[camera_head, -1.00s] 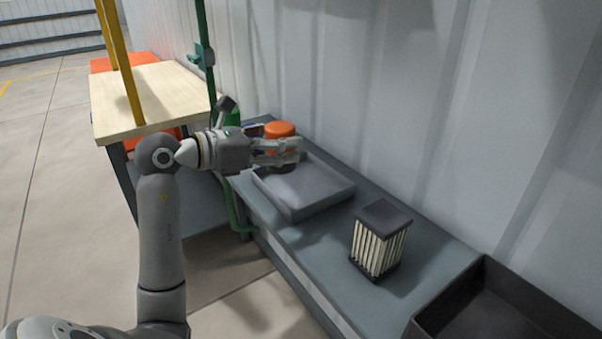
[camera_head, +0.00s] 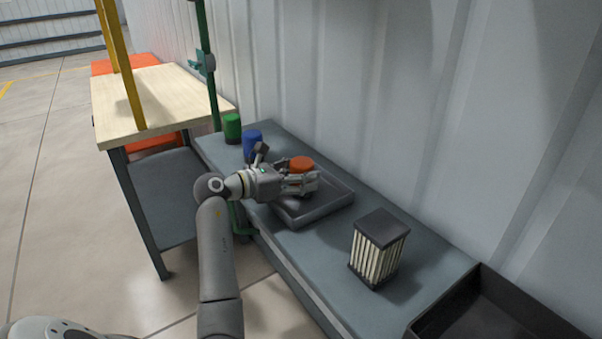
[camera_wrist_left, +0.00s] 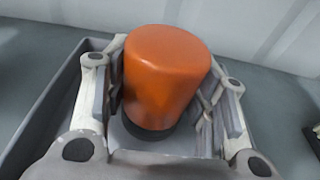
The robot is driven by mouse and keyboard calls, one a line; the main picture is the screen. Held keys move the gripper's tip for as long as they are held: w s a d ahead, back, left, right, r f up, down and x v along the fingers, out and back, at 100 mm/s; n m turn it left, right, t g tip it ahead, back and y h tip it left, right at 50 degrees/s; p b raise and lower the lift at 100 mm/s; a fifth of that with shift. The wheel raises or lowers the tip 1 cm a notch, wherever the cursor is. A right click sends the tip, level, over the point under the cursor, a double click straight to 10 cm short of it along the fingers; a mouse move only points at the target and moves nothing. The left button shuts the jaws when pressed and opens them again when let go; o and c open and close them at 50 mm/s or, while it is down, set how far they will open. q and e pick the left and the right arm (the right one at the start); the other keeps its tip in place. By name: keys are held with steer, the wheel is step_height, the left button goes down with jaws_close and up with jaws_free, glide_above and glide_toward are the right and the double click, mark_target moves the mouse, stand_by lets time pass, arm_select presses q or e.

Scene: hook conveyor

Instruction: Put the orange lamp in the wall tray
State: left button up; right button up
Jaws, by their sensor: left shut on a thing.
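The orange lamp (camera_head: 302,163) is a short orange cylinder with a dark base. My left gripper (camera_head: 304,184) is shut on it, with a finger on either side. In the left wrist view the lamp (camera_wrist_left: 165,75) stands upright between the two fingers of the gripper (camera_wrist_left: 160,112). The grey wall tray (camera_head: 338,203) is shallow and lies on the bench along the wall. The lamp is over or inside the tray; whether its base touches the tray floor I cannot tell. My right gripper is out of view.
A green cylinder (camera_head: 232,128) and a blue cylinder (camera_head: 252,141) stand on the bench (camera_head: 330,252) behind my gripper. A ribbed dark-topped box (camera_head: 379,248) stands right of the tray. A black bin (camera_head: 490,310) is at the lower right. A wooden table (camera_head: 165,98) is at left.

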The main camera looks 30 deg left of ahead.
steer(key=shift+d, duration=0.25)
arm_select(q)
steer(key=shift+f, duration=0.15)
steer(key=o, duration=1.1)
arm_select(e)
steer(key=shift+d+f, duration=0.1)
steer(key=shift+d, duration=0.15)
arm_select(q)
steer(key=shift+r, duration=0.2)
steer(key=shift+s+a, duration=0.2)
steer(key=shift+s, duration=0.1)
steer(key=b+v, duration=0.2)
steer(key=v, duration=0.8)
steer(key=shift+s+a, duration=0.1)
steer(key=shift+s, duration=0.25)
steer(key=shift+s+a+r, duration=0.1)
steer(key=shift+s+r, duration=0.1)
steer(key=shift+s, duration=0.15)
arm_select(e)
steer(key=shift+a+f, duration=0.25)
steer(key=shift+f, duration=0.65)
